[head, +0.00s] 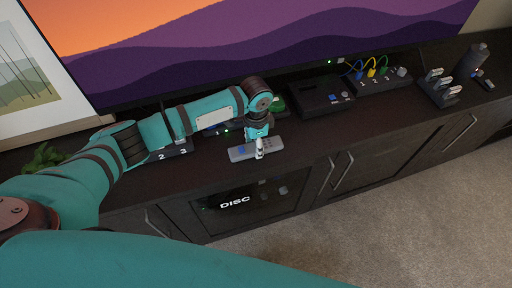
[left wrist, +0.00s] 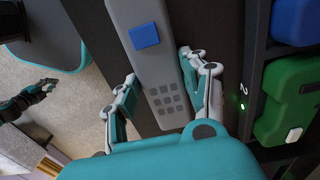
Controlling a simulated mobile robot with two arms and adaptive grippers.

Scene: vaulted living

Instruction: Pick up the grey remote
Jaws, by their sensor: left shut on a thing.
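The grey remote (head: 240,153) is a long flat bar with a blue button, near the front edge of the dark cabinet top (head: 200,177). My left gripper (head: 259,149) reaches down over its middle. In the left wrist view, the left gripper (left wrist: 160,77) has one finger on each long side of the remote (left wrist: 165,72), shut on it, beside a grid of small grey buttons. I cannot tell whether the remote touches the cabinet top. What seems to be my right gripper (left wrist: 40,92) shows small at the left of the wrist view, its opening unclear.
Behind the remote stand a black box (head: 322,97), a box with coloured plugs (head: 380,84) and a slotted holder (head: 438,92). A green game-like cartridge (left wrist: 288,100) sits close by. A large screen (head: 250,40) rises behind. A plant (head: 42,158) stands left.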

